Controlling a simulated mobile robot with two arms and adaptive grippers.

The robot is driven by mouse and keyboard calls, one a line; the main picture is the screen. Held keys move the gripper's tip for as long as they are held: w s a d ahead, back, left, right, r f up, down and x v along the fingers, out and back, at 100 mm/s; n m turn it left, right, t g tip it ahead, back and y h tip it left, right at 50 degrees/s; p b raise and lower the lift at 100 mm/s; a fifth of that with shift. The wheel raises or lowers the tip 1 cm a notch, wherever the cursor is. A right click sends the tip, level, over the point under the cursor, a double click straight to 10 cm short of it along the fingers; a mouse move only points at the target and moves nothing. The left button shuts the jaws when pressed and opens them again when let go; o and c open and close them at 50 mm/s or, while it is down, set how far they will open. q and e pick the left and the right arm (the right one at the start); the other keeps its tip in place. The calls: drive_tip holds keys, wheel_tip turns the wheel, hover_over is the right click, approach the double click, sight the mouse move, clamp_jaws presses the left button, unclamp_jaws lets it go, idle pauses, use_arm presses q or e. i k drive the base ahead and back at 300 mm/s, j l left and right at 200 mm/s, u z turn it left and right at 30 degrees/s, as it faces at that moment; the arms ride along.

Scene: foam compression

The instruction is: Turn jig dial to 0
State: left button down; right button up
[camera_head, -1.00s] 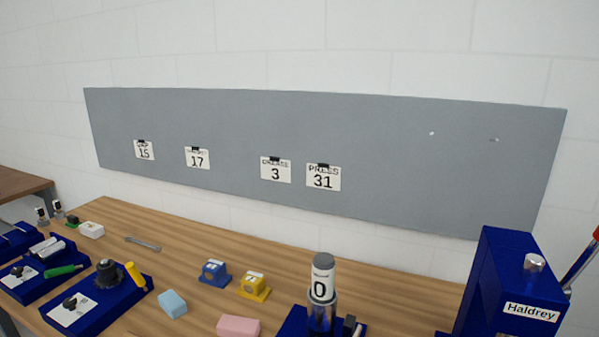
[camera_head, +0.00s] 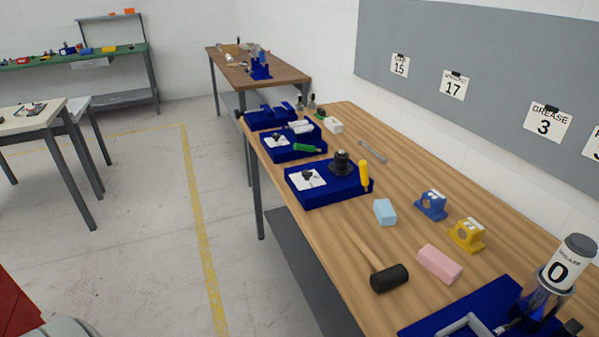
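Two blue fixtures on the wooden bench carry white dial plates with black knobs. The nearer fixture (camera_head: 327,197) has a dial plate (camera_head: 313,178) with a knob on its left part, a round black part (camera_head: 341,162) and a yellow handle (camera_head: 365,173). The farther fixture (camera_head: 284,154) has a smaller dial plate (camera_head: 273,140) and a green-handled tool (camera_head: 307,148). I cannot tell which is the jig dial, and the dial marks are too small to read. Neither of my grippers shows.
A mallet (camera_head: 388,278), a light blue block (camera_head: 385,212), a pink block (camera_head: 440,264), and blue (camera_head: 431,204) and yellow (camera_head: 467,235) holders lie on the bench (camera_head: 345,226). Floor left of the bench is clear.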

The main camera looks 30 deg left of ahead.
sight(307, 173)
drive_tip(key=u, duration=0.85)
